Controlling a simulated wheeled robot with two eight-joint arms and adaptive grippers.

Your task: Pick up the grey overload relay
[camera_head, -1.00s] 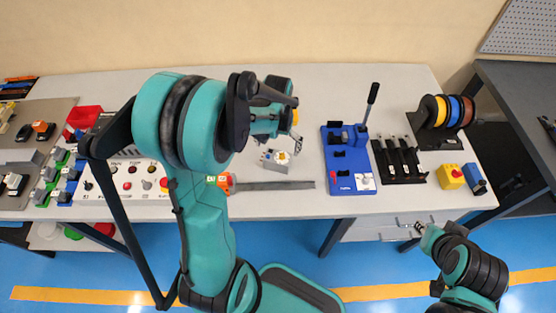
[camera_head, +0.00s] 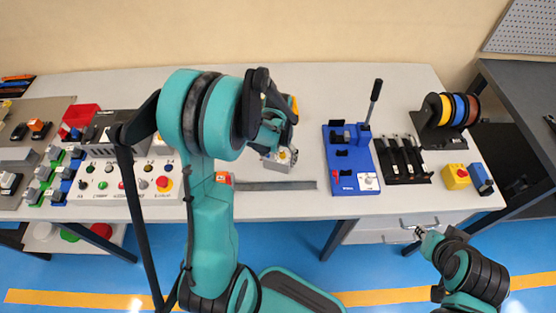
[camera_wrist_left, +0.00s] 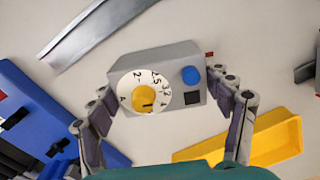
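The grey overload relay (camera_head: 282,162) sits on the table, left of the blue bender, partly hidden by my left gripper in the head view. In the left wrist view the relay (camera_wrist_left: 168,85) shows its yellow dial, a blue button and a dark square. My left gripper (camera_head: 275,142) is over the relay. In the left wrist view its fingers (camera_wrist_left: 162,112) are spread, one on each side of the relay, and I cannot tell whether they touch it. My right gripper (camera_head: 418,234) is low at the right, in front of the table's drawers, too small to read.
The blue bender (camera_head: 350,160) with its black lever stands right of the relay. A flat metal bar (camera_head: 275,186) lies in front of it. A yellow tray (camera_wrist_left: 250,142) is close to one left finger. A control box (camera_head: 125,175) stands at the left.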

